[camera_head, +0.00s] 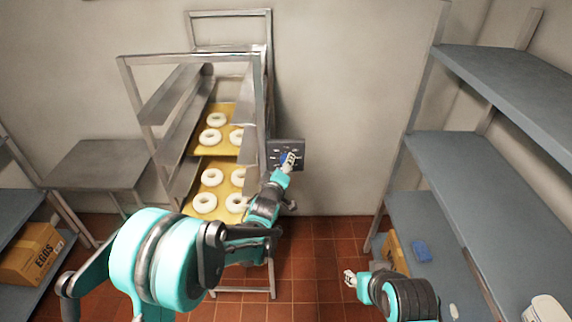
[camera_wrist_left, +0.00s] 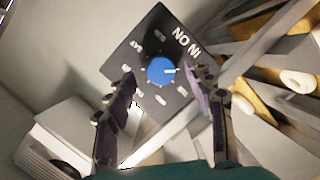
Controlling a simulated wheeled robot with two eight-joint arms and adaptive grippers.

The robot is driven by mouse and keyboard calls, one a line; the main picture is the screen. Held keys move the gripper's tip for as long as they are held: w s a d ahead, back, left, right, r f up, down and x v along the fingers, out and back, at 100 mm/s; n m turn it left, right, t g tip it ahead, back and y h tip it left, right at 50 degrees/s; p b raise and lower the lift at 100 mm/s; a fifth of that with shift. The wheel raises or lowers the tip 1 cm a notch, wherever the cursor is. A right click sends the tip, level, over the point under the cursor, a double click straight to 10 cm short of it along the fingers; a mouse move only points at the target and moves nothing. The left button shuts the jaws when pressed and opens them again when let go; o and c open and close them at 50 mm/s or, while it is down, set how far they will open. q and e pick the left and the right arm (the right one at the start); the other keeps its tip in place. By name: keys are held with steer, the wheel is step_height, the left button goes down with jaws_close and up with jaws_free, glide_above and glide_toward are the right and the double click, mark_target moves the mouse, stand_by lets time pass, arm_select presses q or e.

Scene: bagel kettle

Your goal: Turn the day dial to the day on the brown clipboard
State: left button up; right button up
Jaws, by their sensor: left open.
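The blue day dial (camera_wrist_left: 161,71) sits on a dark panel (camera_wrist_left: 150,45) with small white labels around it, too small to read surely. Its pale pointer mark points to the right in the left wrist view. In the head view the panel (camera_head: 272,147) is on the back wall, beside the rack. My left gripper (camera_head: 290,160) is at the panel and hides part of it. In the left wrist view its open fingers (camera_wrist_left: 162,76) are on either side of the dial; contact cannot be told. My right gripper (camera_head: 350,279) is low over the floor, away from the panel. No brown clipboard shows.
A metal rack (camera_head: 126,95) with trays of pale bagels (camera_head: 209,136) stands left of the panel. Blue-grey shelves (camera_head: 470,165) stand at the right. A metal table (camera_head: 98,163) and an eggs box (camera_head: 32,253) are at the left. Tiled floor (camera_head: 320,240) is free between.

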arm_select(q)
steer(key=shift+x, duration=0.8)
steer(key=c, duration=1.1)
steer(key=shift+m, duration=0.3)
steer(key=shift+d+r+m+g+y+b, duration=0.15)
steer(key=shift+m+y+b, duration=0.55)
steer(key=shift+m, duration=0.8)
steer(key=shift+d+f+m+g+y+b, duration=0.15)
steer(key=shift+m+y+b, duration=0.25)
steer(key=shift+m+y, duration=0.8)
steer(key=shift+a+r+m, duration=0.1)
steer(key=shift+m, duration=0.3)
